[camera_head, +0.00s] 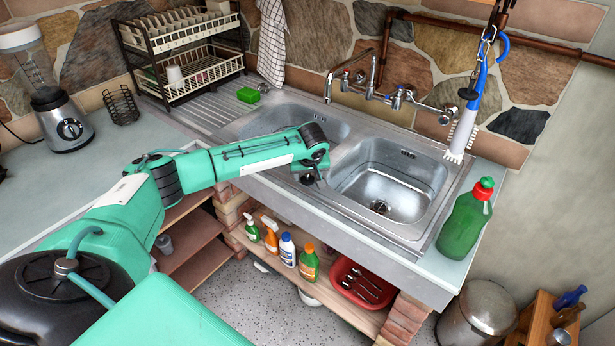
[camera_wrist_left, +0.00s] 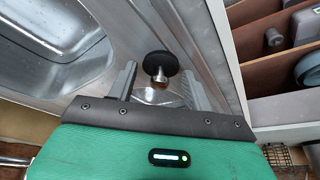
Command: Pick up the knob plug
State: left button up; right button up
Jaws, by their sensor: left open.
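The knob plug (camera_wrist_left: 160,64) is a black disc with a short metal knob. In the left wrist view it lies on the steel sink top beside a basin, between and just beyond the fingertips. In the head view it is a small dark disc (camera_head: 307,179) on the ledge beside the right basin. My left gripper (camera_wrist_left: 160,84) is open, with one finger on each side of the knob and nothing held. In the head view my left forearm reaches over the sink and partly hides the gripper. My right gripper is not in view.
The right basin (camera_head: 400,188) lies just right of the plug. A tap (camera_head: 345,80) rises behind. A green bottle (camera_head: 465,220) stands at the right end, and a hanging brush (camera_head: 465,125) is near it. Several cleaning bottles stand on the shelf below the front edge.

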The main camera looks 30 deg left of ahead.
pick_arm(q)
jog(key=shift+f, duration=0.15)
jog(key=c, duration=0.7)
